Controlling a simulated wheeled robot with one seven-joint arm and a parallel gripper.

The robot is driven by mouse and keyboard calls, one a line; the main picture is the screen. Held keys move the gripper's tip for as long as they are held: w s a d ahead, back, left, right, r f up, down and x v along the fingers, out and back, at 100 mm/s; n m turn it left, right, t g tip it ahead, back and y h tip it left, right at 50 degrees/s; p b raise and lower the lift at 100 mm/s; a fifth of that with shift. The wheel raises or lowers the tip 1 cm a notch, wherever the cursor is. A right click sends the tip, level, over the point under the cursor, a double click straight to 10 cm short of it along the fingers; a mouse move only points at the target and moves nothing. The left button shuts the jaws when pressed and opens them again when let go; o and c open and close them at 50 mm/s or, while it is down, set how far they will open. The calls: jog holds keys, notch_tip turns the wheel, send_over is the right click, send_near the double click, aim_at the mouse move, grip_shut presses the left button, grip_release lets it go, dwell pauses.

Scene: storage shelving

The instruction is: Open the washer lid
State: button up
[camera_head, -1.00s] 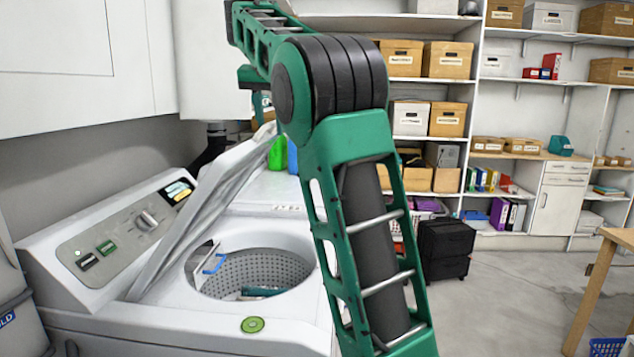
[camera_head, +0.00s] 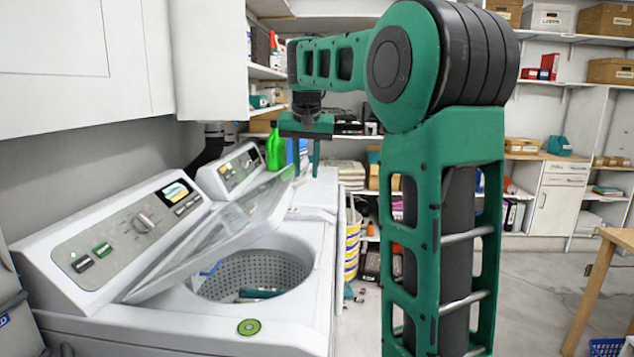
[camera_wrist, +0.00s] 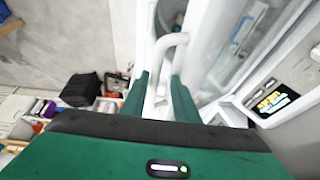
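The washer lid (camera_head: 225,235) is a white-framed, see-through panel, tilted part-way up over the open drum (camera_head: 255,275) of the near washer (camera_head: 200,330). My gripper (camera_head: 308,172) points down just beside the lid's raised front edge in the head view. In the wrist view my gripper (camera_wrist: 160,95) has its two green fingers apart. A white curved handle (camera_wrist: 172,42) rises between them, close to the left finger; I cannot tell whether they touch. The lid's clear panel (camera_wrist: 245,35) shows to the right.
A second washer (camera_head: 235,170) stands behind, with a green bottle (camera_head: 275,150) near it. White cabinets (camera_head: 80,60) hang above the left side. The floor (camera_head: 545,290) at right is mostly clear.

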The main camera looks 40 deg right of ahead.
jog(key=shift+s+d+f, duration=0.25)
jog(key=shift+f, duration=0.35)
jog(key=shift+s+d+f, duration=0.25)
jog(key=shift+f, duration=0.3)
jog(key=shift+s+d+f, duration=0.25)
jog(key=shift+f, duration=0.35)
jog(key=shift+w+a+v, duration=0.2)
jog(key=shift+a+v, duration=0.2)
jog(key=shift+v, duration=1.8)
jog(key=shift+w+a+v, duration=0.2)
jog(key=shift+a+v, duration=0.2)
jog(key=shift+v, duration=1.8)
jog(key=shift+w+a+v, duration=0.15)
jog(key=shift+a+v, duration=0.2)
jog(key=shift+v, duration=1.85)
jog(key=shift+f, duration=0.15)
